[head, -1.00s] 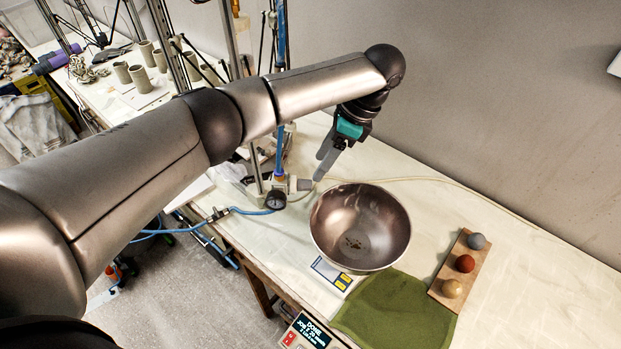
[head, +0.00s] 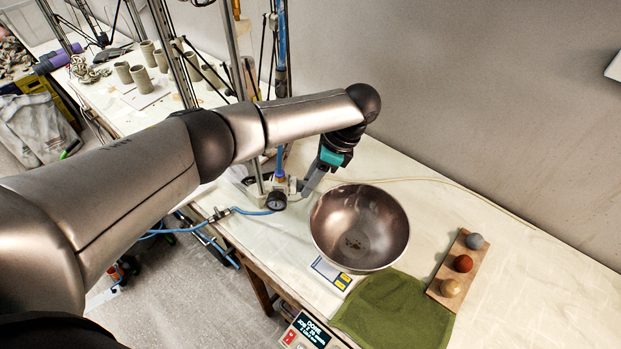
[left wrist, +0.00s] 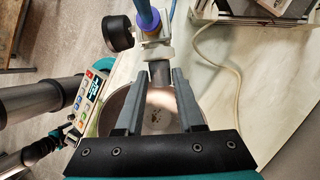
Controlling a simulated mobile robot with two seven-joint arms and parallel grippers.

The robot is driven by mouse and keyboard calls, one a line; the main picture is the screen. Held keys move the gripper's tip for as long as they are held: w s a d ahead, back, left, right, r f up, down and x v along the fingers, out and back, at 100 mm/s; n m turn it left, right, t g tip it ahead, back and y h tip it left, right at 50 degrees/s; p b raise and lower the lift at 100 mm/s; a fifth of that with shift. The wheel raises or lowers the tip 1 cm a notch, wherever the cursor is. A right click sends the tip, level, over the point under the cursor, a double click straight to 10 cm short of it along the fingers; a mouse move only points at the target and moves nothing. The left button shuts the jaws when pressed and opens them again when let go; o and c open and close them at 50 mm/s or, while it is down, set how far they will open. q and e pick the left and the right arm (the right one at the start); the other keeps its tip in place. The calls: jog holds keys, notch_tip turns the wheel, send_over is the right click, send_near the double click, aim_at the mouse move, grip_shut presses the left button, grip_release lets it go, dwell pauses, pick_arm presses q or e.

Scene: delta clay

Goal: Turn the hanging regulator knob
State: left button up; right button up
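The hanging regulator (head: 281,186) has a blue hose on top and a round dark gauge (head: 276,201). In the left wrist view its grey cylindrical knob (left wrist: 160,73) points towards my palm. My left gripper (left wrist: 161,76) is open, one finger on each side of the knob's end. A narrow gap seems to show on both sides, so I see no clear grip. In the head view the left gripper (head: 305,190) covers most of the knob. At the left edge of the wrist view, a small teal and dark part (left wrist: 62,134) seems to be my right gripper; its fingers are unclear.
A metal bowl (head: 330,250) stands just right of the regulator, below my gripper. A green cloth (head: 395,312) and a wooden board (head: 437,288) with three balls lie farther right. Metal posts (head: 238,60) and clay cups stand behind, left. The table's right side is clear.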

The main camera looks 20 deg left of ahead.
pick_arm(q)
grip_shut()
jog(key=shift+t, duration=0.4)
jog(key=t, duration=0.2)
jog(key=shift+s+d+n+t+y, duration=0.15)
jog(key=shift+s+n+t+y, duration=0.15)
jog(key=shift+s+f+n+t+y, duration=0.15)
jog(key=shift+n+t+y, duration=0.35)
jog(key=shift+t, duration=1)
jog(key=shift+o, duration=2.3)
grip_release()
jog(key=shift+s, duration=0.1)
